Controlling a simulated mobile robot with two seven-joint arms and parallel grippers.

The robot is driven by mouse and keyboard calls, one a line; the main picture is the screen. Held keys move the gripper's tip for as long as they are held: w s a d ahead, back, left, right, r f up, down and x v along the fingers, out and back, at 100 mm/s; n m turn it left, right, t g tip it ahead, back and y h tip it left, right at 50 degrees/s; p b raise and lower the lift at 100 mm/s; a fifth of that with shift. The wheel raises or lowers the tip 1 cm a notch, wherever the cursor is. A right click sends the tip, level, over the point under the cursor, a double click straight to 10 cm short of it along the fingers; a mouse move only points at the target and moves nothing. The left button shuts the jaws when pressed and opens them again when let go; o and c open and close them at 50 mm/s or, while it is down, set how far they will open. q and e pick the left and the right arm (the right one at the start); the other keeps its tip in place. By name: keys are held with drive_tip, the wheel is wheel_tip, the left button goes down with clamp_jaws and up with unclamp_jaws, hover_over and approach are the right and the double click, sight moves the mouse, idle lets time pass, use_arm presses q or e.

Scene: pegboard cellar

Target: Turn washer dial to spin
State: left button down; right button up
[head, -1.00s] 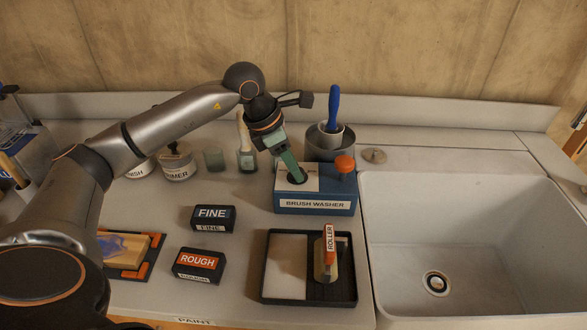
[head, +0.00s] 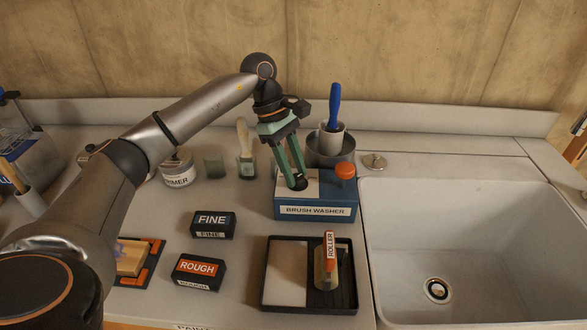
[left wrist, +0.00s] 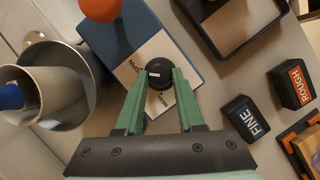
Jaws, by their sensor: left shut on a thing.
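The brush washer (head: 315,210) is a blue box with a white top plate and an orange-red knob (head: 345,171), standing left of the sink. Its round black dial (left wrist: 160,76) sits on the white plate. The dial has a short white mark on its left part in the left wrist view. Partly covered lettering, apparently "SPIN", lies left of the dial, and another label below it is hard to read. My left gripper (head: 296,183) points down, its green fingers shut on either side of the dial. It also shows in the left wrist view (left wrist: 159,73). My right gripper is out of view.
A metal pot (head: 330,150) with a blue-handled tool stands behind the washer. A brush in a jar (head: 246,166) stands to its left. FINE (head: 213,224) and ROUGH (head: 198,272) blocks and a roller tray (head: 309,308) lie in front. The sink (head: 470,240) is empty.

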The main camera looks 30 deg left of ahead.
use_arm(q)
drive_tip(key=shift+m+g, duration=0.3)
drive_tip(key=shift+m, duration=0.5)
drive_tip(key=c, duration=0.5)
unclamp_jaws()
drive_tip(key=v, duration=1.2)
drive_tip(key=shift+w+r+p, duration=0.15)
drive_tip(key=shift+r+p, duration=0.15)
drive_tip(key=shift+p, duration=0.1)
